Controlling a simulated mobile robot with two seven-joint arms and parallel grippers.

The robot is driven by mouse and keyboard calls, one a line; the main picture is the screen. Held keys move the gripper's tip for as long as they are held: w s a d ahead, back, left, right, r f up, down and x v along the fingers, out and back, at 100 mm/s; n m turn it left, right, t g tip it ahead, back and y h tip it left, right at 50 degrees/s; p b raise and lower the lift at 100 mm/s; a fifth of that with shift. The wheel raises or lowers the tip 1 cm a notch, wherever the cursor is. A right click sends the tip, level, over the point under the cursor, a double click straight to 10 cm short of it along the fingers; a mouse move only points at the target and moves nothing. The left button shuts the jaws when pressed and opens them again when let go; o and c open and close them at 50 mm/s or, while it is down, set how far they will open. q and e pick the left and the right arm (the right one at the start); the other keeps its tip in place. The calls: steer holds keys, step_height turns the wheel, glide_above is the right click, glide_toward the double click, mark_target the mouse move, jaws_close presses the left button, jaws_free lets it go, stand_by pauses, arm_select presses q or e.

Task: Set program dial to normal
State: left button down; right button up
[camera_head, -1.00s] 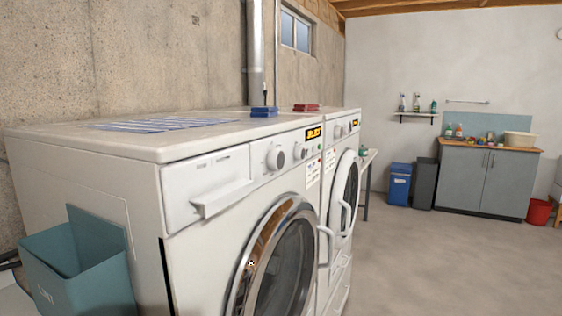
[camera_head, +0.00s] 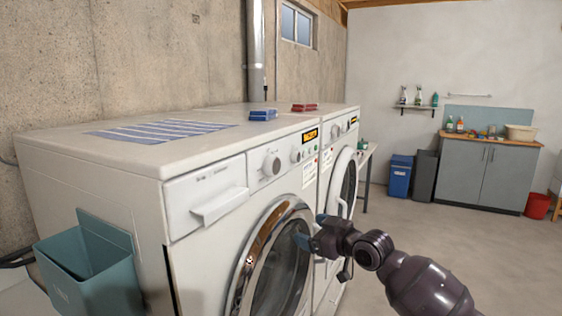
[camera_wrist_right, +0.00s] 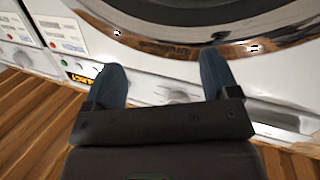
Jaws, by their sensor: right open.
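The program dial (camera_head: 271,163) is a round, light knob on the control panel of the nearer white washing machine (camera_head: 205,225), left of its lit yellow display (camera_head: 310,136). The dial also shows partly in the right wrist view (camera_wrist_right: 178,97), between the fingers and just ahead of the gripper body. My right gripper (camera_head: 311,230) is open, with nothing between its blue fingers (camera_wrist_right: 162,60). In the head view it appears below and right of the dial, in front of the round door. The dial's setting is too small to read. My left gripper is not in view.
A second machine (camera_head: 340,150) stands right beside the first. A teal bin (camera_head: 85,265) hangs on the near side. Blue (camera_head: 263,115) and red (camera_head: 305,107) items lie on top. Open floor (camera_head: 450,240) lies to the right.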

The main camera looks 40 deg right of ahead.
mark_target(277, 166)
step_height(277, 166, up, 16)
steer(key=s+d+n+y, duration=0.1)
steer(key=d+n+y, duration=0.15)
steer(key=y, duration=0.35)
steer(key=shift+n+g+y, duration=0.3)
steer(key=shift+n+y, duration=0.2)
steer(key=shift+n, duration=0.45)
steer(key=x, duration=0.3)
steer(key=a+p+x, duration=0.1)
steer(key=x, duration=0.3)
steer(key=s+p+x, duration=0.1)
steer(key=x, duration=0.2)
steer(key=shift+w+a, duration=0.1)
steer(key=shift+a, duration=0.4)
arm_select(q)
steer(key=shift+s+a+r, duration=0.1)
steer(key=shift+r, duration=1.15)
arm_select(e)
steer(key=shift+w+a+f, duration=0.1)
steer(key=shift+w+a, duration=0.15)
steer(key=shift+w, duration=0.2)
steer(key=shift+c, duration=0.5)
steer(key=c, duration=0.8)
arm_select(q)
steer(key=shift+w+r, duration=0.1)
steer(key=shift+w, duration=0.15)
steer(key=shift+p, duration=0.3)
arm_select(e)
steer(key=shift+m, duration=0.3)
